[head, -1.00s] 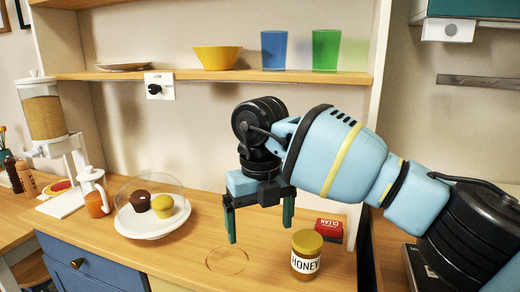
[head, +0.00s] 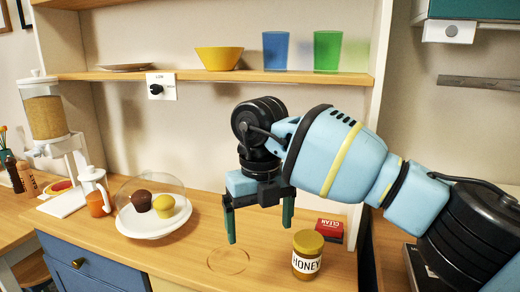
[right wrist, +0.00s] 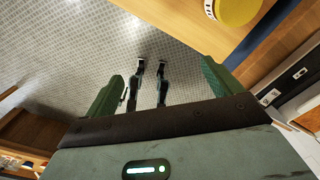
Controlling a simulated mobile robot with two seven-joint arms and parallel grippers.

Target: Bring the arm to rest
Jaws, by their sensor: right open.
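My right arm reaches in from the right in the head view. Its gripper (head: 260,230) is open and empty, pointing down above the wooden counter. The honey jar (head: 307,254) with its yellow lid stands upright just to the right of the gripper, apart from it. In the right wrist view the two green fingers (right wrist: 160,95) are spread apart with nothing between them, and patterned floor (right wrist: 60,60) shows beyond. My left gripper is not in view.
A cake plate (head: 150,226) with two muffins under a clear dome stands left. A red box (head: 329,230) lies behind the jar. A round ring mark (head: 228,260) is on the counter (head: 195,265). The shelf above holds a yellow bowl (head: 219,58), blue cup (head: 275,50) and green cup (head: 327,50).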

